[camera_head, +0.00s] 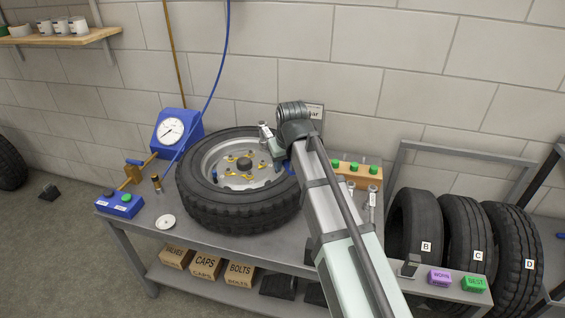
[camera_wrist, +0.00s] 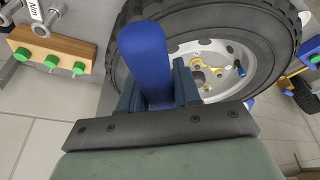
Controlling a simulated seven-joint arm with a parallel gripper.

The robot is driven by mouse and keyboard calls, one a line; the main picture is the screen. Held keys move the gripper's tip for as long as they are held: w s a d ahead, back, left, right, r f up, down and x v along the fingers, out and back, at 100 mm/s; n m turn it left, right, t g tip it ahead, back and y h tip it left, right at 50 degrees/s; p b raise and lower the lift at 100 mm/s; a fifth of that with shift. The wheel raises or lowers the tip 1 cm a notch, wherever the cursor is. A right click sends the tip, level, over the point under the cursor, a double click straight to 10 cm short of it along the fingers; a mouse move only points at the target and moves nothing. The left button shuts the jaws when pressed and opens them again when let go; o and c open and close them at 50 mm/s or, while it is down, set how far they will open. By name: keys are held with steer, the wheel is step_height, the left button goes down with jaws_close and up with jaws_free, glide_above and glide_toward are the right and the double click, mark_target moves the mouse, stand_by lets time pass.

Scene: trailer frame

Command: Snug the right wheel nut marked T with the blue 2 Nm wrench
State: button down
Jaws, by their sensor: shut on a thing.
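My gripper (camera_wrist: 158,88) is shut on the blue handle of a wrench (camera_wrist: 145,55) in the wrist view. In the head view my gripper (camera_head: 283,158) is over the right side of the tyre, and a silver wrench end with a label (camera_head: 265,131) shows beside it. I cannot read that label. The wheel (camera_head: 240,205) lies flat on the bench, with several gold nuts (camera_head: 231,175) around its hub. It also shows in the wrist view (camera_wrist: 285,45). The mark T is not legible, and my arm hides part of the wheel's right side.
A wooden rack with green knobs (camera_head: 347,167) and hanging wrenches (camera_head: 372,198) stands right of my arm. A blue gauge (camera_head: 172,132) stands behind left, and a blue button box (camera_head: 119,206) at the bench's left end. Upright tyres (camera_head: 465,235) stand at the right.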

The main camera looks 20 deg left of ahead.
steer(key=shift+f, duration=0.1)
steer(key=shift+f, duration=2.25)
steer(key=shift+f, duration=1.2)
steer(key=c, duration=1.4)
jaws_free()
jaws_close()
steer(key=shift+s, duration=0.1)
